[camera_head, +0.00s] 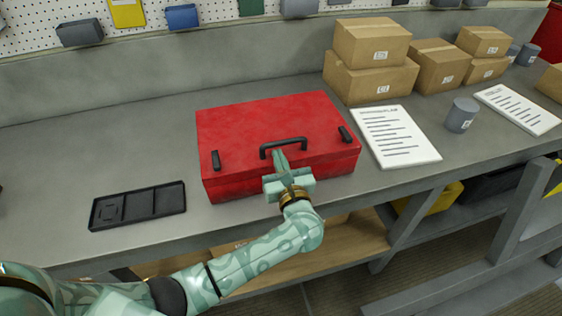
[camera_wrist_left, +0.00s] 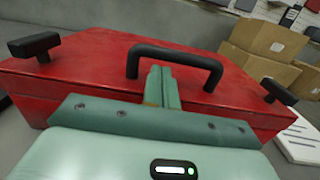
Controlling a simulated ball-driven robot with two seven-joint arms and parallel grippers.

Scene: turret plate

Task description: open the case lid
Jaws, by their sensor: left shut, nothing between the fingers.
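The red case (camera_head: 270,130) sits on the grey workbench with its lid down. A black handle (camera_head: 283,147) is at the front edge of the lid, with a black latch (camera_head: 215,160) on the left and another latch (camera_head: 344,134) on the right. My left gripper (camera_head: 280,158) is shut and empty at the front of the case, by the handle. In the left wrist view the fingertips (camera_wrist_left: 161,72) appear just under the handle bar (camera_wrist_left: 176,54), between its two legs. I cannot tell whether they touch it. My right gripper is not in view.
A black compartment tray (camera_head: 138,206) lies left of the case. A printed sheet (camera_head: 395,136), a grey cup (camera_head: 461,114) and several cardboard boxes (camera_head: 372,45) are to the right. The bench left of the case is mostly clear. A pegboard wall stands behind.

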